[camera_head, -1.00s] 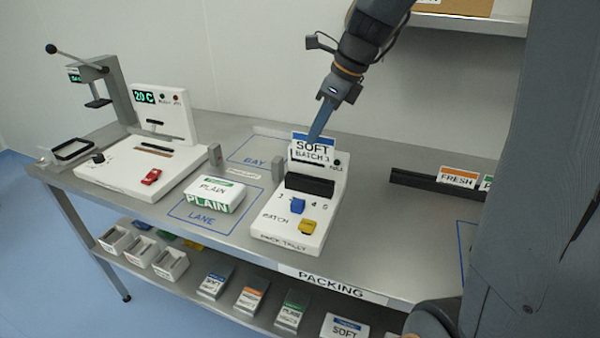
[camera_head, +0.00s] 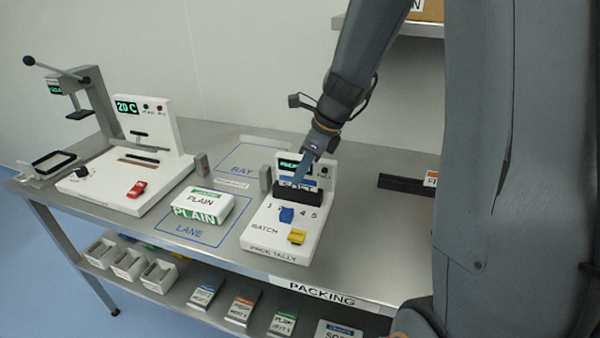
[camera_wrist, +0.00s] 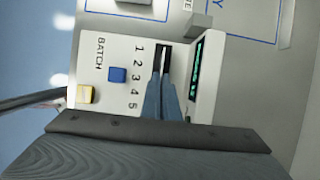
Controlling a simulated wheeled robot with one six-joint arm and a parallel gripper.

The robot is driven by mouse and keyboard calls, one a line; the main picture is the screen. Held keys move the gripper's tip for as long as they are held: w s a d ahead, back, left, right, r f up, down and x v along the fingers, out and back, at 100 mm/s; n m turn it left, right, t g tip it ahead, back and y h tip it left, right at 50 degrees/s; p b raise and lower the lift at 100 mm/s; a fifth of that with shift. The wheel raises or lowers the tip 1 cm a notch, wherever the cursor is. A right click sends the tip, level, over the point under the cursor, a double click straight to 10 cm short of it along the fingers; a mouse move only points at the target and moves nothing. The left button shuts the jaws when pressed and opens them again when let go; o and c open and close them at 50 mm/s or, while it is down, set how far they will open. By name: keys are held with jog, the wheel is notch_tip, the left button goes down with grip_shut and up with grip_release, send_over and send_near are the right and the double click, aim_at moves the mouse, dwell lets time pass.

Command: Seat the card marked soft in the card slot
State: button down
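The soft card (camera_head: 291,181), white with a blue top band, stands upright at the black card slot (camera_head: 297,195) of the white pack tally unit (camera_head: 262,238). Its lower part is hidden by the slot block, so how deep it sits cannot be told. My gripper (camera_head: 304,172) is closed on the card's top edge from above. In the wrist view my gripper's blue fingers (camera_wrist: 161,92) are together over the dark slot (camera_wrist: 165,55), with the thin card edge between them.
The unit carries a blue slider (camera_head: 286,215), a yellow button (camera_head: 297,237) and a green-lit display (camera_head: 288,165). A plain pack (camera_head: 204,204) lies in the lane to the left. A black rack (camera_head: 400,183) stands right. Bench between is clear.

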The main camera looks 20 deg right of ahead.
jog(key=shift+f, duration=0.1)
jog(key=c, duration=2)
grip_release()
jog(key=shift+c, duration=0.2)
jog(key=b+v, duration=0.1)
jog(key=v, duration=1.1)
jog(key=shift+b, duration=0.4)
